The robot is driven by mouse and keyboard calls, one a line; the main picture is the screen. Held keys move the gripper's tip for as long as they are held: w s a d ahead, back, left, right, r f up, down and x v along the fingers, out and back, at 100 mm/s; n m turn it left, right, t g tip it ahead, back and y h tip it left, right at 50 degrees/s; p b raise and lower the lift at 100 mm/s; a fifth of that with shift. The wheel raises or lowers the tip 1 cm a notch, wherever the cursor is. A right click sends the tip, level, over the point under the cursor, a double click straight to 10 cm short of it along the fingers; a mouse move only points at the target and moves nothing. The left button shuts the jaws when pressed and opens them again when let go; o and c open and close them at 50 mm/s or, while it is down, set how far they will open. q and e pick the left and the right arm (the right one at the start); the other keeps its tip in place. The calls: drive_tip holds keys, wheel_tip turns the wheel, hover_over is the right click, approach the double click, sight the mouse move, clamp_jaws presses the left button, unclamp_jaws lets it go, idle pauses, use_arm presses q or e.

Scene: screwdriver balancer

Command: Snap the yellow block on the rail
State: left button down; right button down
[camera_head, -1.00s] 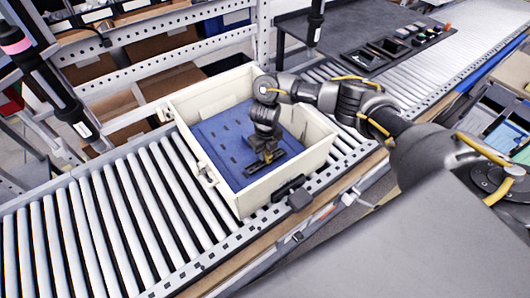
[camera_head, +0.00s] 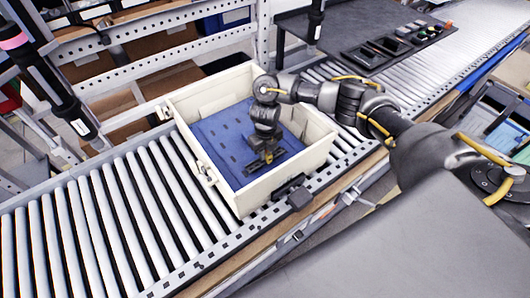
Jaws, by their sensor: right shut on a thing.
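My right gripper (camera_head: 267,154) reaches down into a cream crate (camera_head: 187,150) on the roller conveyor. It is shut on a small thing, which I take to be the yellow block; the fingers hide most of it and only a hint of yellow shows. A dark rail (camera_head: 252,168) lies on the blue floor panel of the crate, right under and beside the fingertips. I cannot tell whether the block touches the rail or is seated on it. My left gripper is not in view.
The crate walls stand close around my right gripper. Black trays (camera_head: 385,50) with small coloured parts stand at the back right. Empty rollers (camera_head: 110,225) lie to the left. A dark tool hangs at upper left.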

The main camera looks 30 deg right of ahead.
drive_tip(key=shift+s+f+b, duration=0.2)
drive_tip(key=shift+f+b, duration=0.25)
idle(0.9)
drive_tip(key=c, duration=1.3)
unclamp_jaws()
drive_tip(key=shift+o, duration=0.2)
drive_tip(key=shift+r, duration=0.25)
wheel_tip(320, 180, up, 11)
drive_tip(key=shift+w+f+p, duration=0.1)
drive_tip(key=shift+f+p, duration=0.1)
drive_tip(key=shift+p, duration=0.4)
drive_tip(key=shift+a, duration=0.1)
drive_tip(key=shift+r, duration=0.1)
